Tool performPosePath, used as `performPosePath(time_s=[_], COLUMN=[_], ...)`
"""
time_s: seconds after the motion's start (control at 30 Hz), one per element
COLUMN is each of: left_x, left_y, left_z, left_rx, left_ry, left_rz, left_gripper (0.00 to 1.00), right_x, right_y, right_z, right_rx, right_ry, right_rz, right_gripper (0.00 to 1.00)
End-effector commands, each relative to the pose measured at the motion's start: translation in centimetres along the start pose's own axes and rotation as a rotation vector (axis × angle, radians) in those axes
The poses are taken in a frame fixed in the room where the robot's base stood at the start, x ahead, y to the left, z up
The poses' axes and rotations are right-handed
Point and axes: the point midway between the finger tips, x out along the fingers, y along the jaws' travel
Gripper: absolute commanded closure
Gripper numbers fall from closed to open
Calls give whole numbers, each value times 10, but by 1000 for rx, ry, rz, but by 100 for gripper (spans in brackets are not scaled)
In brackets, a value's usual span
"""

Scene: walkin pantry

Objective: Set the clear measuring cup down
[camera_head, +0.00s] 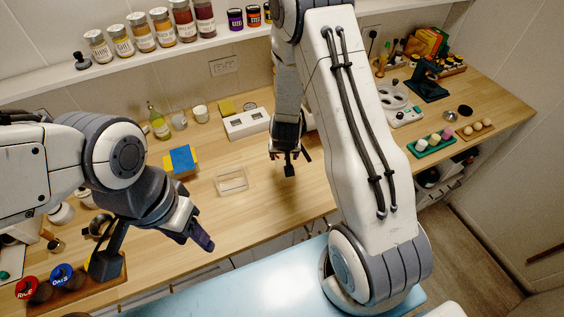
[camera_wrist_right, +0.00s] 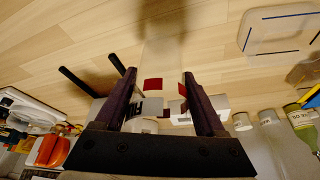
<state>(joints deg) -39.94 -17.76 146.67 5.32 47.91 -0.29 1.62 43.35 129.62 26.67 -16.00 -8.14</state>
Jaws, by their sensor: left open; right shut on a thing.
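My right gripper (camera_head: 289,168) hangs over the counter right of the middle. In the right wrist view its two fingers (camera_wrist_right: 166,100) are shut on a nearly invisible clear thing, which I take to be the clear measuring cup (camera_wrist_right: 165,52). Only a pale see-through patch and red marks show there; its outline and its gap to the wood are hard to tell. In the head view I cannot make the cup out. My left gripper (camera_head: 192,236) is open near the counter's front edge at the left, with nothing visible in it.
A clear shallow container (camera_head: 231,182) sits on the wooden counter (camera_head: 245,212) left of my right gripper. A blue and yellow box (camera_head: 181,161), a white device (camera_head: 247,123) and a green bottle (camera_head: 158,121) stand behind. A green egg tray (camera_head: 432,145) is at the right.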

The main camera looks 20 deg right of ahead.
Motion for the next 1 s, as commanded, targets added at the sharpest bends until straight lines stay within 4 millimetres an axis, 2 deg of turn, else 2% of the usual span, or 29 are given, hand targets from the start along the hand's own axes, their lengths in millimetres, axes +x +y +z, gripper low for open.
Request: performPosePath(time_s=[0.17, 0.5, 0.93, 0.97, 1.0], left_x=[1, 40, 42, 41, 41], left_y=[0, -3, -3, -3, -3], left_z=[0, 2, 2, 2, 2], left_rx=[0, -6, -7, -7, -7], left_ry=[0, 0, 0, 0, 0], left_rz=[0, 0, 0, 0, 0], left_gripper=[50, 50, 50, 50, 50], right_x=[9, 45, 48, 47, 46], right_y=[-6, -6, -6, -6, -6], right_z=[-2, 13, 14, 14, 14], right_rx=[0, 0, 0, 0, 0], right_ry=[-1, 0, 0, 0, 0], right_rz=[0, 0, 0, 0, 0], right_gripper=[82, 82, 82, 21, 5])
